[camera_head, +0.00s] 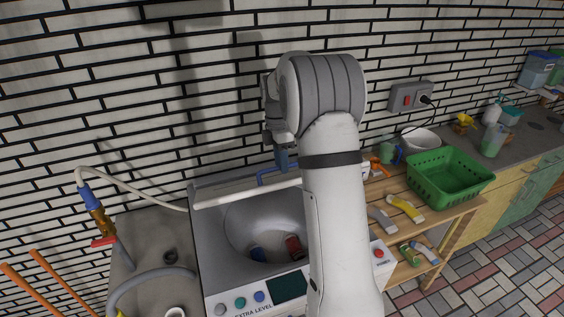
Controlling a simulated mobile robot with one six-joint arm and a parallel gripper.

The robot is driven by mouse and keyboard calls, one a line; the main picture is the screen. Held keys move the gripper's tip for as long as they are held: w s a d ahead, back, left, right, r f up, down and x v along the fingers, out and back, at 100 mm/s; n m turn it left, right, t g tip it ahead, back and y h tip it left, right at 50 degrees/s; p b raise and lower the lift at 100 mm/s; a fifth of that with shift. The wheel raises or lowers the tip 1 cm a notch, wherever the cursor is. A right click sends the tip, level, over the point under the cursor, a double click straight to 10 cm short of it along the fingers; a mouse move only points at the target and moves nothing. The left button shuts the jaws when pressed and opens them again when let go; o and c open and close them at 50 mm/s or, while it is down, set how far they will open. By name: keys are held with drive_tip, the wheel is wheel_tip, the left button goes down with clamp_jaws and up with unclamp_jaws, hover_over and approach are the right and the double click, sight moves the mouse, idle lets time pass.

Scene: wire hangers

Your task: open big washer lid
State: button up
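The big washer (208,253) stands below my arm, with its control panel facing front. Its grey drum (238,215) is visible from above, with a blue item (257,253) and a red item (293,247) inside. A long white bar (240,194), apparently the lid seen nearly edge-on, crosses the rear of the opening; its exact angle is unclear. A thin blue handle-like piece (264,177) shows just behind it. My gripper (281,158) points down near this blue piece, mostly hidden by my arm. I cannot tell whether it touches it or how its fingers stand.
At the right, a wooden shelf (440,212) bears a green basket (449,173) and brushes. The tiled wall is close behind, with an outlet box (410,97).

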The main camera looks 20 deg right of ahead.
wheel_tip(320, 180, up, 7)
drive_tip(key=w+b, duration=0.1)
drive_tip(key=shift+w+r, duration=0.15)
idle(0.5)
